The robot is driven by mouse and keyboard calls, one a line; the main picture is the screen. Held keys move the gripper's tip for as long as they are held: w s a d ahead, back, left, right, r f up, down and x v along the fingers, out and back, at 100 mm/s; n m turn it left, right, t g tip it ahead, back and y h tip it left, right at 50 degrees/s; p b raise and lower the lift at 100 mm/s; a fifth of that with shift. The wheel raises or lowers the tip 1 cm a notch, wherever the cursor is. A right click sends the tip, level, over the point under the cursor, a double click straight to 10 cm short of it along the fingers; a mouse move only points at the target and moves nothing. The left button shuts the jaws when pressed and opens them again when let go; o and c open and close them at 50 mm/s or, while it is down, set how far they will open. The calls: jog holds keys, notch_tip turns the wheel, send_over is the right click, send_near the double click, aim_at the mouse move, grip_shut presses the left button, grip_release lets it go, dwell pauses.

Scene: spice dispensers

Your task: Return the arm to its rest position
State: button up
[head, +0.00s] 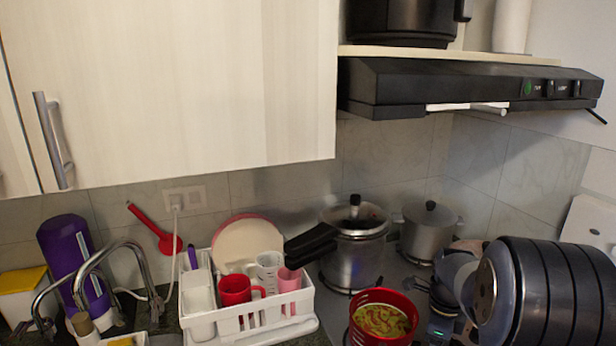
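A large dark banded cylinder (561,292) lies at the lower right, close to the camera. A round grey disc (485,290) is at its left end.
A white dish rack (252,325) with cups stands at lower middle. Right of it are a red bowl of food (382,320), a pressure cooker (354,250) and a pot (428,230). A cupboard (180,90) and black hood (430,88) hang above. A tap (85,272) is left.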

notch_tip(320, 180, down, 2)
jog(key=shift+f, duration=0.1)
jog(key=shift+n, duration=0.3)
dwell(0.3)
